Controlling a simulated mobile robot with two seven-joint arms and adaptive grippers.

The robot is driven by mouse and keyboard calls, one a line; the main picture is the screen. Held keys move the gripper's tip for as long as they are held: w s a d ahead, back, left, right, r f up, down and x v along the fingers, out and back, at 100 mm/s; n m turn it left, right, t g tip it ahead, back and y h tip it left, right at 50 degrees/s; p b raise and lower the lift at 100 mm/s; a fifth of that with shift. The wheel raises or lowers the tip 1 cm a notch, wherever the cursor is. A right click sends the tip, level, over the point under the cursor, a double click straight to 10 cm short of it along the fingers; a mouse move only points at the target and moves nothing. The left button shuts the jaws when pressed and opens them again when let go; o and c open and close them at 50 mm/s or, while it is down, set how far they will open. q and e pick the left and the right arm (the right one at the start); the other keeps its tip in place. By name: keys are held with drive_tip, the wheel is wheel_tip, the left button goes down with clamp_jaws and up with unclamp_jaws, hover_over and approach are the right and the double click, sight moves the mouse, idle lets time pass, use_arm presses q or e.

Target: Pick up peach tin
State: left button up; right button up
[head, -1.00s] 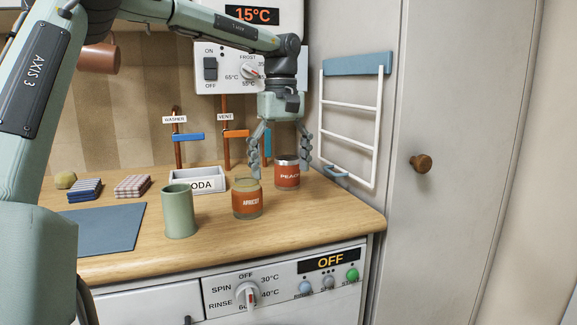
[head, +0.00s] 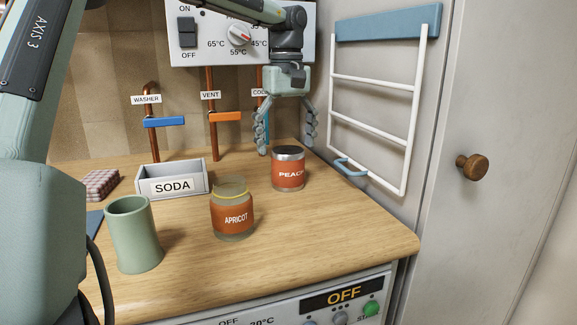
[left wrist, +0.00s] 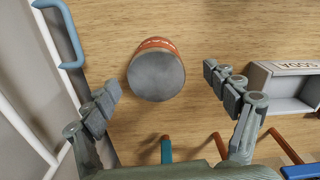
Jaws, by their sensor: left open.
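The peach tin (head: 288,171) stands upright on the wooden worktop near its back right, with a red-orange label and a grey metal top. In the left wrist view the tin (left wrist: 156,73) shows from above, its round lid facing the camera. My left gripper (head: 288,147) points down just above and behind the tin, with its fingers spread. In the left wrist view the open fingers (left wrist: 165,88) are to either side of the tin, apart from it, and nothing is between them in grip. My right gripper is not in view.
The apricot jar (head: 232,212) stands in front and left of the tin. A green cup (head: 133,236) is farther left, and the soda tray (head: 172,187) is behind. A white wall rack (head: 372,125) is close on the right. Pipes with coloured handles (head: 225,117) rise behind.

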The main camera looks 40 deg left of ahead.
sight(288, 168)
use_arm(q)
drive_tip(key=f, duration=0.6)
drive_tip(key=shift+w+f, duration=0.2)
drive_tip(key=shift+w, duration=0.1)
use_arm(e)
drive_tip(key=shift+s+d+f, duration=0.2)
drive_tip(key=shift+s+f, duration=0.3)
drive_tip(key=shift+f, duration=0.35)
use_arm(q)
drive_tip(key=shift+c, duration=0.3)
drive_tip(key=c, duration=1.2)
